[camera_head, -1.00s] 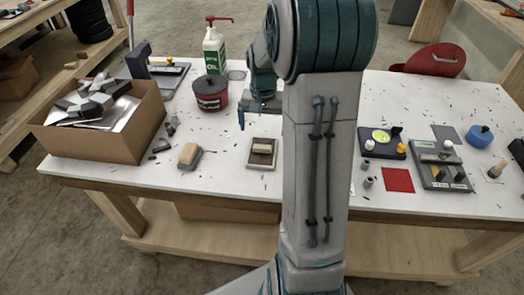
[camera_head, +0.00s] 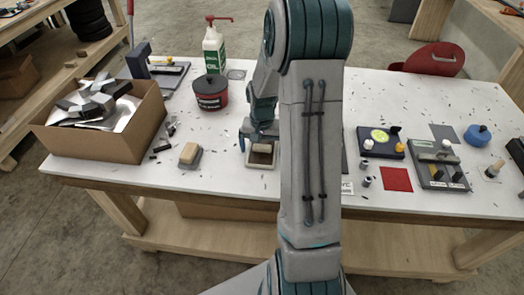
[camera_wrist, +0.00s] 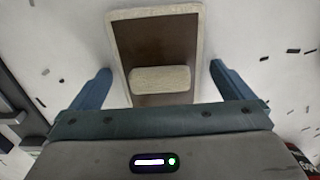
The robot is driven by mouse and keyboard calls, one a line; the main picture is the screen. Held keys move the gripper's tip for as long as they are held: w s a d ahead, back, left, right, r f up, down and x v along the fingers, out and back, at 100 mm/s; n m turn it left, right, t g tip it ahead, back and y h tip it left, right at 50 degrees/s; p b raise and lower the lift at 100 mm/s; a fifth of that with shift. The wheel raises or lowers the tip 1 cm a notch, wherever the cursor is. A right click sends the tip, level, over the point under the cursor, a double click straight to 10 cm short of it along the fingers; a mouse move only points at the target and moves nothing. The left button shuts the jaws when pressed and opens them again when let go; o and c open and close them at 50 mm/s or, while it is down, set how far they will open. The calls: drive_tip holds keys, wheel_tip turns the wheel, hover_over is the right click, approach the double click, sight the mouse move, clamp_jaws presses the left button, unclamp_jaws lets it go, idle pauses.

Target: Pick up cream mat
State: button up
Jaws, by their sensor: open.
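The cream mat (camera_wrist: 152,14) lies flat on the white table, with a brown panel (camera_wrist: 152,46) inside its pale border. A cream block (camera_wrist: 160,79) rests on the brown panel. In the head view the mat (camera_head: 262,166) is partly hidden behind my gripper (camera_head: 259,138). In the wrist view my gripper (camera_wrist: 160,68) is open, with one finger on each side of the mat and block. Nothing is between the fingers in a grip. I cannot tell how high the fingertips are above the table.
Left of the mat, another pale block (camera_head: 189,153) sits on a grey base. A cardboard box (camera_head: 105,142) of metal scraps, a red-and-dark tub (camera_head: 211,92) and an oil bottle (camera_head: 214,52) stand beyond. At right are a red square (camera_head: 397,180) and grey trays (camera_head: 440,172).

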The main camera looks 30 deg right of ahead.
drive_tip(key=c, duration=1)
drive_tip(key=shift+r, duration=0.1)
